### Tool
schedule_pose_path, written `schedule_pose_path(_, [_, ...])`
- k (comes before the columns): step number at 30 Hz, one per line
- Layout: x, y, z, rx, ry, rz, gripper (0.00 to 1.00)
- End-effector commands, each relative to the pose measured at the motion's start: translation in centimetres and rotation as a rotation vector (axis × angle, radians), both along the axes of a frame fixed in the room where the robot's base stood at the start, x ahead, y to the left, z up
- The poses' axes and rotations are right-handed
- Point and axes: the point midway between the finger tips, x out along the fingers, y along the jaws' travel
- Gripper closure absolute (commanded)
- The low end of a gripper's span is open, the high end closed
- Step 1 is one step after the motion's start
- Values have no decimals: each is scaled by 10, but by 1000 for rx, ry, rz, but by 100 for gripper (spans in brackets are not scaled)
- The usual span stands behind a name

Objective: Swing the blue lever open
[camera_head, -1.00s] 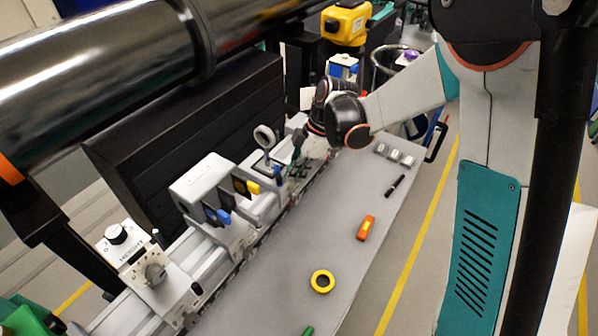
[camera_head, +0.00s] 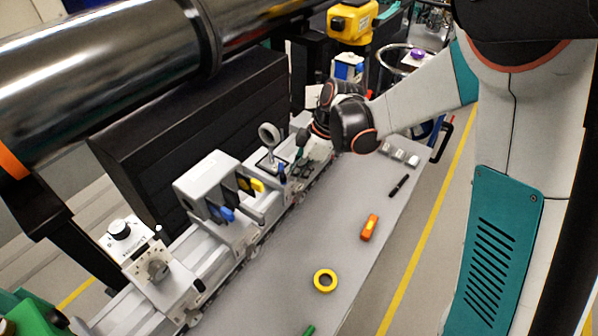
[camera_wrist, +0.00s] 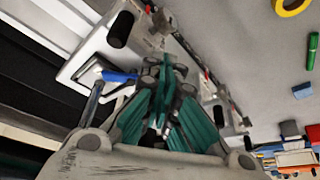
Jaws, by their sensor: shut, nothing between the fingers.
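The blue lever (camera_head: 222,213) sticks out low on the front of a pale grey box (camera_head: 207,184) on the rail bench. My gripper (camera_head: 301,143) is up the rail from the lever in the head view, pointing down, partly hidden behind my wrist. In the wrist view the teal fingers of my gripper (camera_wrist: 165,62) are closed together with nothing between them.
A yellow lever (camera_head: 250,184) and a round lens mount (camera_head: 268,136) stand along the rail near my gripper. A white knob unit (camera_head: 150,262) is nearer.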

Motion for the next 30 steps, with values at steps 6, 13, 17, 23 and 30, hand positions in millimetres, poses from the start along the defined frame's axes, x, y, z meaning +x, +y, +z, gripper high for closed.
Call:
schedule_pose_path(6, [-3,2,0,0,0,-55,100])
schedule_pose_path(13, [-8,7,-1,1,-1,-178,100])
schedule_pose_path(17, [-12,12,-1,0,-1,-279,100])
schedule_pose_path(23, [-17,19,0,1,-1,-440,100])
schedule_pose_path(30, [-19,26,0,1,0,-539,100])
